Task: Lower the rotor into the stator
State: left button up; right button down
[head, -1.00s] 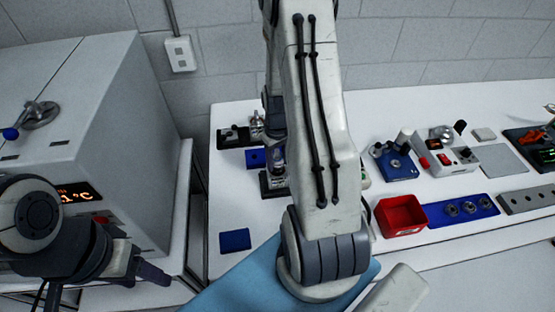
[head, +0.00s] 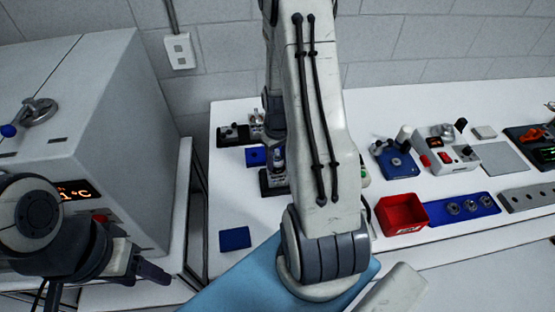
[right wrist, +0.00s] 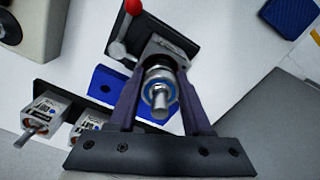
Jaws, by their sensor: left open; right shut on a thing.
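My right gripper (right wrist: 158,97) is shut on the rotor (right wrist: 160,100), a metal shaft with a blue ring. In the right wrist view the rotor lines up over a grey metal housing (right wrist: 168,52), apparently the stator, held in a black fixture (right wrist: 178,22) with a red-knobbed lever. The rotor covers the housing's opening, so I cannot tell whether it is inside. In the head view the black fixture (head: 268,184) shows beside my right arm, which hides most of the right gripper. My left gripper (head: 153,272) is open and empty near the oven, away from the fixture.
A blue block (right wrist: 103,80) and two small motors (right wrist: 42,112) lie beside the fixture. A blue pad (head: 235,238) lies at the table's front left. A red bin (head: 401,214) and a blue tray (head: 432,212) stand right of my arm. The oven (head: 130,130) is at left.

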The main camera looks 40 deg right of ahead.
jog(key=shift+f, duration=0.1)
dwell(0.5)
jog(key=shift+f, duration=0.1)
dwell(1.1)
jog(key=shift+f, duration=0.1)
jog(key=shift+r, duration=0.35)
dwell(0.5)
grip_release()
